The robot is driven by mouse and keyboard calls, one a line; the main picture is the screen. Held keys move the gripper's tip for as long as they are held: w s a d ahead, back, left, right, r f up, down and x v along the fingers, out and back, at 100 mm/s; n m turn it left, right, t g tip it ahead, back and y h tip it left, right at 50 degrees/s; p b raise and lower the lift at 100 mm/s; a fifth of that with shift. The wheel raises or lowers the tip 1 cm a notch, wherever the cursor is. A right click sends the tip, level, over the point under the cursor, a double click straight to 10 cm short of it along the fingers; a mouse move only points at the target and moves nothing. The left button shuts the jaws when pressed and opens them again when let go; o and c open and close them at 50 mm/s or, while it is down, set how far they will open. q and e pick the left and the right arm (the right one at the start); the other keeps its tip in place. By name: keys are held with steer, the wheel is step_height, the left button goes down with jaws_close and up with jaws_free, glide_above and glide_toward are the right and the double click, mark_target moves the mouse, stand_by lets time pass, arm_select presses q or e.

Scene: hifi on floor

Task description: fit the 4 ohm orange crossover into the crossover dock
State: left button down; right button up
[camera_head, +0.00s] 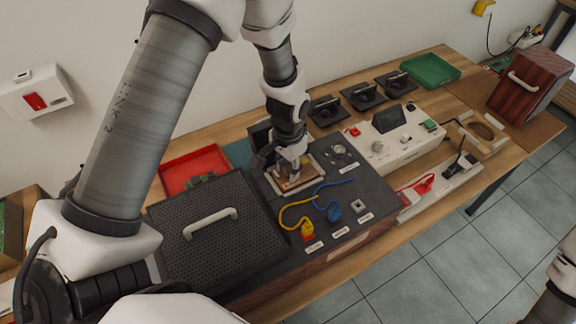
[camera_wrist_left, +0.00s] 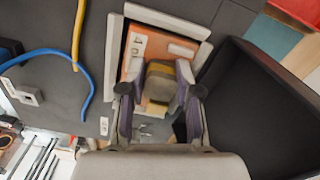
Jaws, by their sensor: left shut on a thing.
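The orange crossover (camera_wrist_left: 180,50) is a small board with a dark and yellow block on it. It also shows under my left gripper in the head view (camera_head: 286,185). My left gripper (camera_head: 292,163) points down, its two fingers closed on the block, as the left wrist view (camera_wrist_left: 160,98) shows. The crossover dock (camera_wrist_left: 166,18) is a pale raised frame on the dark panel; the board lies within its outline there. I cannot tell whether the board is fully down. The gripper hides its near part. My right gripper is out of view; part of my right arm shows at lower right.
Blue and yellow cables (camera_head: 318,199) lie on the panel beside the dock. A black perforated grille (camera_head: 218,235) with a handle is at the left. A red tray (camera_head: 192,170) and a white instrument box (camera_head: 393,140) stand nearby. A dark open box wall (camera_wrist_left: 262,105) rises close to the gripper.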

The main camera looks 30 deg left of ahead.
arm_select(q)
steer(key=shift+f+b, duration=0.35)
steer(key=shift+f, duration=0.45)
steer(key=c, duration=0.7)
jaws_free()
steer(key=shift+d+r, duration=0.1)
steer(key=shift+r, duration=0.25)
step_height(320, 180, up, 11)
steer(key=shift+r, duration=0.2)
